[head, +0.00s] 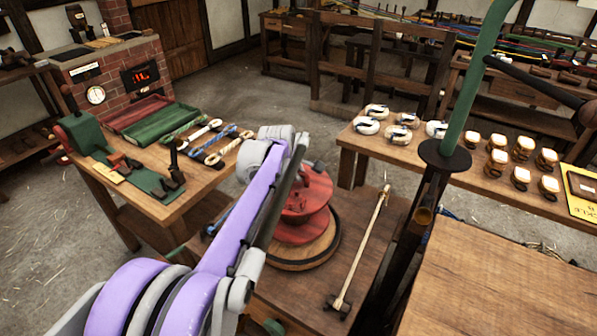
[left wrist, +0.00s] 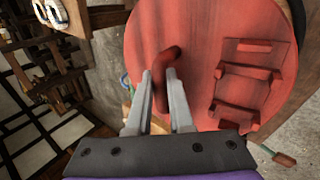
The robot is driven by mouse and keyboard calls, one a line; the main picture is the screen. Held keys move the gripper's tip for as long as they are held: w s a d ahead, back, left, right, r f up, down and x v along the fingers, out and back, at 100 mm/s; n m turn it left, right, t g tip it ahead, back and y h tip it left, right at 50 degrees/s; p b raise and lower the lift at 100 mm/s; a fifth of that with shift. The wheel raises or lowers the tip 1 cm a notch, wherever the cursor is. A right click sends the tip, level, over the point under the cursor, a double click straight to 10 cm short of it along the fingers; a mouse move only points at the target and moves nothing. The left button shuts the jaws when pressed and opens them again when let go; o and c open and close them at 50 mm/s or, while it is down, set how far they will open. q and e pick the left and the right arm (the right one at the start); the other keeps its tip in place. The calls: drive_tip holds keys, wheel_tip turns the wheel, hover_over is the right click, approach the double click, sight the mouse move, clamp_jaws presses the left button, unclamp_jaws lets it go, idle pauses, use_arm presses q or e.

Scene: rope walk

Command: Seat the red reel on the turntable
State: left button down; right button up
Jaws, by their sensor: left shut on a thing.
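The red reel (head: 318,187), with two round flanges, is over the round wooden turntable (head: 300,258) in the head view. My left arm hides its left side. I cannot tell whether the reel rests on the turntable or sits slightly above it. In the left wrist view the reel's red flange (left wrist: 190,40) fills the middle, with a bent red handle (left wrist: 168,56) and a raised red bracket. My left gripper (left wrist: 160,82) is shut on that handle. My right gripper is not in view.
A pale rod with a dark end (head: 362,245) lies on the wooden stand right of the turntable. A dark post with a green upper part (head: 468,90) rises further right. Tables with rope coils (head: 367,126) and tools stand behind and left.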

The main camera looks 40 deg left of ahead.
sight(298, 184)
use_arm(q)
drive_tip(key=shift+f+b, duration=0.95)
drive_tip(key=shift+f, duration=1.15)
drive_tip(key=c, duration=0.7)
unclamp_jaws()
drive_tip(key=shift+c, duration=0.2)
drive_tip(key=shift+r, duration=0.1)
drive_tip(key=shift+r+p, duration=2.55)
drive_tip(key=shift+r, duration=0.95)
